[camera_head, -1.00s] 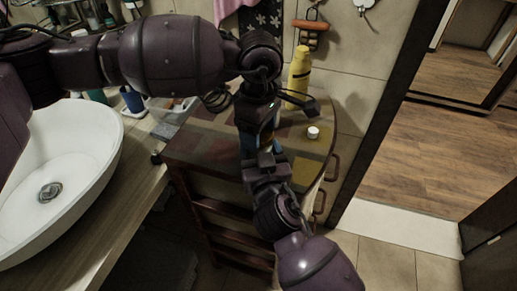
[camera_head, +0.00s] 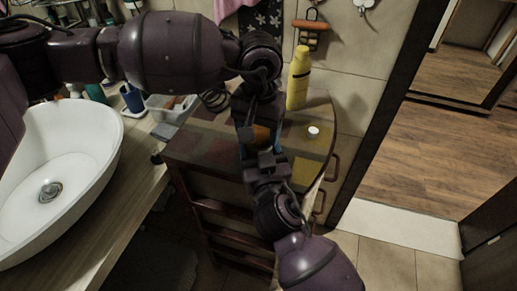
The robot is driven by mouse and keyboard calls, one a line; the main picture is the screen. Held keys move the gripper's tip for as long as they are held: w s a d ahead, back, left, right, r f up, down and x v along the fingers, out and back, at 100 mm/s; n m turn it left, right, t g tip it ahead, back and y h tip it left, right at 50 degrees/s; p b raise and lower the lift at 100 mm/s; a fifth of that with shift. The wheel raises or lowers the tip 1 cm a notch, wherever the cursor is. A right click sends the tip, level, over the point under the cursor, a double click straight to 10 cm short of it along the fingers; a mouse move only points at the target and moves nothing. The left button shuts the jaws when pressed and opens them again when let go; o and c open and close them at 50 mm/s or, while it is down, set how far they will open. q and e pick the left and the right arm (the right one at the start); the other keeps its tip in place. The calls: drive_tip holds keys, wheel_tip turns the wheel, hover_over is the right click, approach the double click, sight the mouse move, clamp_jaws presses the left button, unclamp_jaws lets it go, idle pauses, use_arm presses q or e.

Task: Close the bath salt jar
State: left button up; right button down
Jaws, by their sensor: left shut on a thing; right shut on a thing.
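The bath salt jar is mostly hidden between my two grippers above the cabinet top. A small orange-brown part (camera_head: 262,134), which looks like its lid or upper part, shows between them. My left gripper (camera_head: 247,132) reaches down from above and is shut at the top of the jar. My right gripper (camera_head: 262,157) comes up from the front and is shut on the jar just below. Small blue patches show beside the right fingers; I cannot tell what they belong to. Whether the lid is seated is hidden.
The cabinet top (camera_head: 205,137) has a patchwork pattern. A yellow bottle (camera_head: 298,80) stands at its back, and a small white round item (camera_head: 313,132) lies to the right. A white basin (camera_head: 60,155) is on the counter at left, with a blue cup (camera_head: 132,99) behind it.

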use_arm(q)
drive_tip(key=m, duration=0.3)
drive_tip(key=o, duration=1.1)
wheel_tip(320, 180, up, 12)
use_arm(e)
drive_tip(key=shift+c, duration=0.6)
unclamp_jaws()
use_arm(q)
drive_tip(key=shift+w+f+b, duration=0.1)
drive_tip(key=shift+f+b, duration=0.35)
drive_tip(key=shift+f, duration=0.35)
use_arm(e)
drive_tip(key=s+d, duration=0.2)
drive_tip(key=s, duration=0.8)
drive_tip(key=shift+s, duration=0.3)
